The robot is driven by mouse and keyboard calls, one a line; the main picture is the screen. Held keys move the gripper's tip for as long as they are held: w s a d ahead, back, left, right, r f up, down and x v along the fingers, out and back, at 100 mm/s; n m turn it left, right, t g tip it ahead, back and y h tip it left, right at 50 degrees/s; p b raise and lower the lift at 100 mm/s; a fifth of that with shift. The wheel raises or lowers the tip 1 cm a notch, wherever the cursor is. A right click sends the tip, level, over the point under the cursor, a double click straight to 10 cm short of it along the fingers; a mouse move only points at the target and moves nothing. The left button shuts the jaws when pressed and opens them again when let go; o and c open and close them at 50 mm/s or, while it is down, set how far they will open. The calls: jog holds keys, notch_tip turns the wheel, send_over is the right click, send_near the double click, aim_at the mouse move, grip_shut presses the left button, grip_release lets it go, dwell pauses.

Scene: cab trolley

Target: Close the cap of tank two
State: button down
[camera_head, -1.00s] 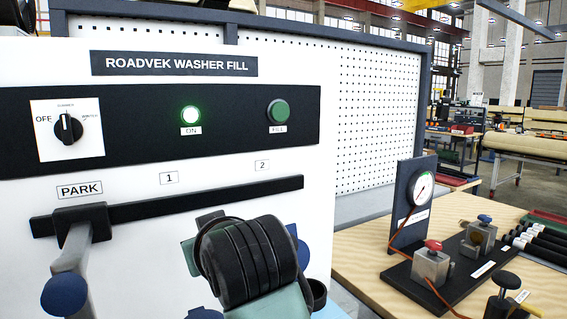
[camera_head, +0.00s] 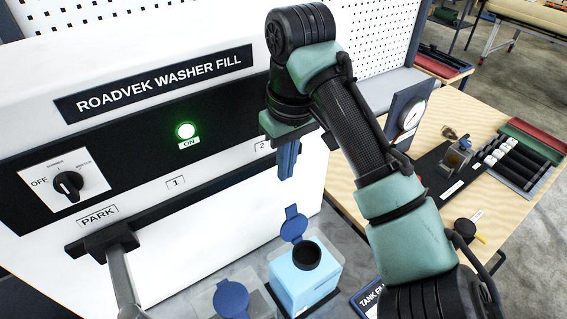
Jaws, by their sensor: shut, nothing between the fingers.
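A light blue tank (camera_head: 318,288), the right one of two and so apparently tank two, stands below the panel. Its blue cap (camera_head: 293,224) is hinged up at the back, and its dark round filler opening (camera_head: 307,255) is uncovered. My gripper (camera_head: 286,176) points down above and a little left of that cap in the picture, with its blue fingers shut and empty. It appears apart from the cap. The left tank (camera_head: 203,301) is pale, and its blue cap (camera_head: 231,299) lies over its top.
The white panel (camera_head: 240,190) rises behind the tanks, with a dark rail and a grey nozzle (camera_head: 122,275) at PARK. The ON lamp (camera_head: 185,131) glows green. A wooden bench (camera_head: 440,120) with a gauge (camera_head: 411,114) stands at right, beyond my arm.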

jog(key=p, duration=0.1)
send_near(293, 222)
notch_tip(293, 222, down, 5)
jog(key=w+a, duration=0.2)
jog(key=w, duration=0.1)
jog(key=shift+f, duration=0.25)
